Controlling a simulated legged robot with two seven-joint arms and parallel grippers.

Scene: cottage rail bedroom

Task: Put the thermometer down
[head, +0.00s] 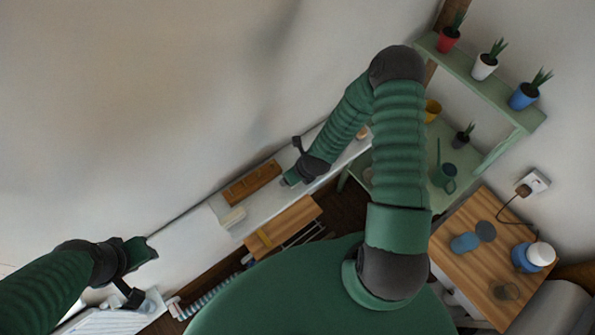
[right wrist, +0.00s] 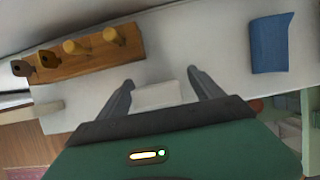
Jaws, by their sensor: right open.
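A small white block (right wrist: 157,95) shows between the two fingers of my right gripper (right wrist: 165,82) in the right wrist view. It may be the thermometer, but no markings are readable. The fingers stand apart, with visible gaps on both sides of the block. In the head view my right gripper (head: 288,181) is low over the white ledge (head: 270,202), to the right of a wooden peg board; its fingers are small there and the block is hidden. My left gripper (head: 145,268) is at the lower left, away from the ledge; its finger opening is unclear.
A blue object (right wrist: 271,43) lies right of my right gripper. A wooden-topped cabinet (head: 468,268) and green shelves (head: 490,90) with potted plants stand at the right.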

